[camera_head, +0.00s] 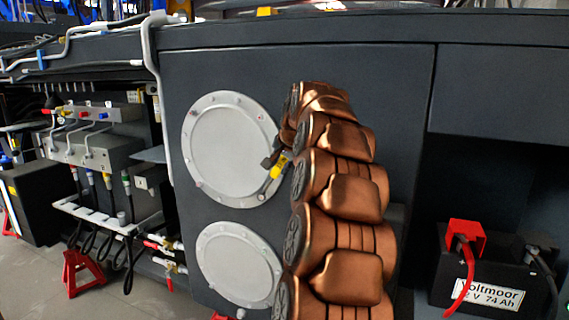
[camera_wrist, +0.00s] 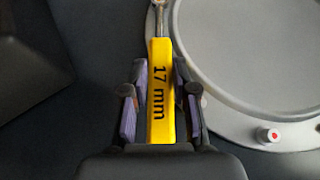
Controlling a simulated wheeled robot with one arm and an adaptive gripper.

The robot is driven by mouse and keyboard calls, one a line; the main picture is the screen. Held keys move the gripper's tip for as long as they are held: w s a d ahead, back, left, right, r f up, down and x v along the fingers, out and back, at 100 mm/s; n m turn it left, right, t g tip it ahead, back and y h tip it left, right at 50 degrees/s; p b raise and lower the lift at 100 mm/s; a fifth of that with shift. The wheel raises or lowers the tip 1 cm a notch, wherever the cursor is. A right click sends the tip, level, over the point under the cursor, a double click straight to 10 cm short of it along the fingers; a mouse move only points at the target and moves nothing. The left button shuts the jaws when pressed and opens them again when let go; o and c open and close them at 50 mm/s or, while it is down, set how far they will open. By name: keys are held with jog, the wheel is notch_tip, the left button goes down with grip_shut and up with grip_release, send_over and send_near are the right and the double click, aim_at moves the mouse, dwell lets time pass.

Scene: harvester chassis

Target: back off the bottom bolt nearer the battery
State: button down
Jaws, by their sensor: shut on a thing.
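My gripper (camera_wrist: 160,100) is shut on the yellow handle of a wrench (camera_wrist: 158,75) marked "17 mm". The metal shank runs up to the top edge of the wrist view, where the wrench's far end is cut off. The yellow handle also shows in the head view (camera_head: 279,166), at the right rim of the upper round cover (camera_head: 230,145). A bolt with a red centre (camera_wrist: 271,135) sits on the pale flange in the wrist view, right of the gripper and apart from it. A bolt (camera_head: 261,197) shows on the upper cover's lower right rim. My arm hides part of the right rim.
The battery (camera_head: 490,275) with a red terminal cap stands in a recess at the right. A second round cover (camera_head: 235,265) lies below the first. Hoses and a valve rack (camera_head: 90,145) are at the left, with a red stand (camera_head: 83,272) on the floor.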

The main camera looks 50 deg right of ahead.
jog(key=shift+w+a+r, duration=0.15)
jog(key=shift+w+r, duration=0.1)
jog(key=shift+w, duration=0.1)
jog(key=shift+w+r+p, duration=0.1)
jog(key=shift+p, duration=0.2)
jog(key=shift+w+a+r+n+g+h+p, duration=0.2)
jog(key=shift+w+r+g+p, duration=0.1)
jog(key=shift+w+g+p, duration=0.35)
jog(key=shift+w+a+r+n+g+h+p, duration=0.1)
jog(key=shift+w+a+r+n+g+p, duration=0.15)
jog(key=shift+w+g+p, duration=0.4)
jog(key=shift+w, duration=0.15)
jog(key=w+p, duration=0.1)
jog(key=w+g+p, duration=0.1)
jog(key=w+p, duration=0.1)
jog(key=shift+a+r+g, duration=0.25)
jog(key=shift+a+g, duration=0.15)
